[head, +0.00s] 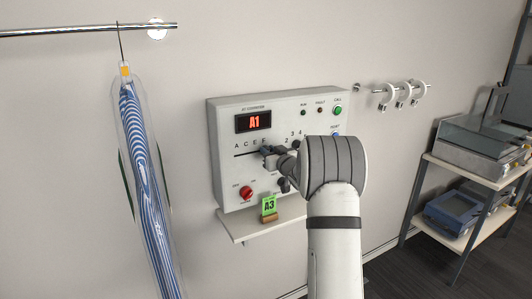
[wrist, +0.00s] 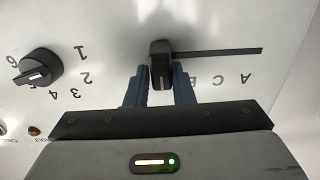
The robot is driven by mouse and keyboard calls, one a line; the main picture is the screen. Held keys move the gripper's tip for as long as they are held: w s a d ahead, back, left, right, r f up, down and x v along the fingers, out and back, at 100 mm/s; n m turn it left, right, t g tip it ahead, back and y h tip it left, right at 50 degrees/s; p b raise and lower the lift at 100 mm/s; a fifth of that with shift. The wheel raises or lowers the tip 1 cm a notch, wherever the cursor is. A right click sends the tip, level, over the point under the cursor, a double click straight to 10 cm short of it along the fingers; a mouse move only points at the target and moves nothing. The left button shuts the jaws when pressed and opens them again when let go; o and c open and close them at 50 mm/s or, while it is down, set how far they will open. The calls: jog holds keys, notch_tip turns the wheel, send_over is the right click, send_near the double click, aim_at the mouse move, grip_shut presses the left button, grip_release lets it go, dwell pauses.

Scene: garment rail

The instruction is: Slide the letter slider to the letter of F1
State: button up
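The letter slider's black knob (wrist: 161,60) is at the left end of its visible slot in the wrist view, away from A and C. The panel (head: 228,170) appears upside down there. My gripper (wrist: 160,82) has its blue fingers on both sides of the knob and appears closed on it. The letter beside the knob is hidden by the fingers. In the head view, my gripper (head: 272,155) is at the slot, near the E and F marks, and the arm covers part of the panel. The red display (head: 254,122) reads A1.
A black number dial (wrist: 38,67) is beside the slider. A bagged striped garment (head: 145,175) hangs left. Equipment racks (head: 470,175) stand right.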

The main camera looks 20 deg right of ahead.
jog(key=shift+o, duration=1.4)
jog(key=shift+d, duration=0.4)
jog(key=shift+o, duration=0.7)
jog(key=shift+a, duration=0.2)
jog(key=shift+s, duration=0.1)
jog(key=s+b, duration=0.2)
jog(key=s, duration=0.5)
jog(key=shift+s+d, duration=0.4)
jog(key=shift+a+r, duration=0.1)
jog(key=shift+r, duration=0.05)
